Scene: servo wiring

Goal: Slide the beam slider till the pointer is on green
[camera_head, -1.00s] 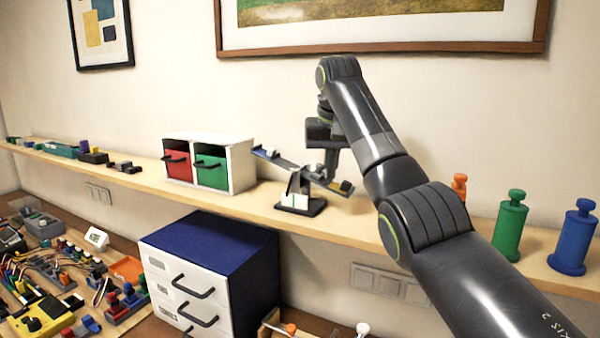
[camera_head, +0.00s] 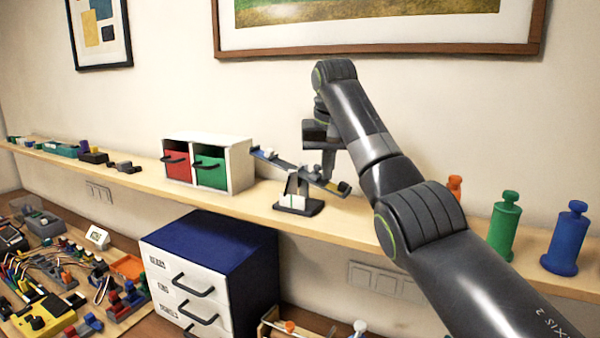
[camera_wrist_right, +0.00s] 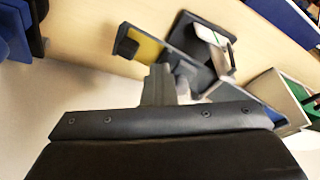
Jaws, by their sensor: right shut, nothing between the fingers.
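The tilted beam (camera_head: 275,158) rests on a dark stand (camera_head: 313,208) on the shelf, its left end higher than its right. Its right end has a yellow patch, which shows in the wrist view as a yellow plate (camera_wrist_right: 146,47) with a dark block on it. A white plate (camera_head: 293,201) is at the stand's front. The slider and pointer are too small to make out surely. My right gripper (camera_head: 328,172) is shut and empty, pointing down at the beam's right half; its fingers (camera_wrist_right: 160,82) show close to the beam in the wrist view. Contact cannot be told. My left gripper is out of view.
A white cubby with a red drawer (camera_head: 176,165) and a green drawer (camera_head: 210,172) stands left of the beam. A blue-topped cabinet (camera_head: 215,240) is below the shelf.

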